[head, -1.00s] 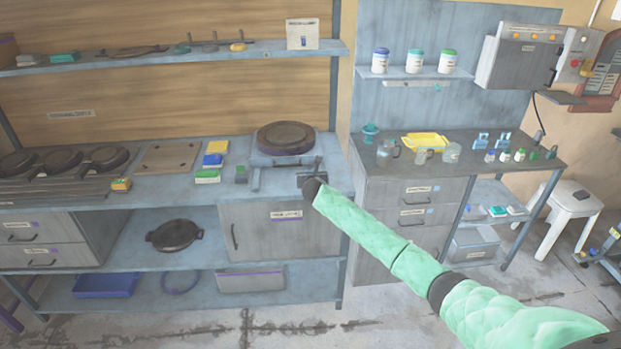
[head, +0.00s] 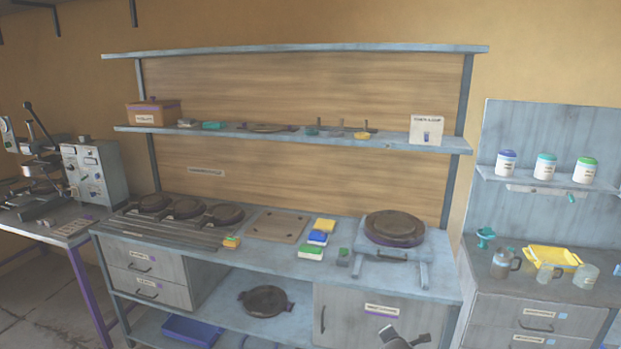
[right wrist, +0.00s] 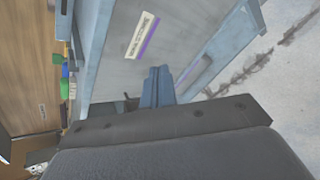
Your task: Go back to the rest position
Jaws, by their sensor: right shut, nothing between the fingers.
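My right gripper shows at the bottom edge of the head view (head: 404,338), in front of the cabinet door under the bench. In the right wrist view its two blue-grey fingers (right wrist: 157,86) are closed together with nothing between them. They point towards the grey cabinet (right wrist: 165,35) and look apart from it, though the gap is hard to judge. My left gripper is in neither view. The press with its round dark plate (head: 395,228) stands on the right end of the bench, clear of my gripper.
The bench (head: 285,268) carries dark round pans (head: 185,208), a brown board (head: 277,226) and coloured blocks (head: 318,238). A shelf (head: 300,135) runs above it. A side table with a machine (head: 95,170) stands at left. A drawer unit (head: 540,318) stands at right.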

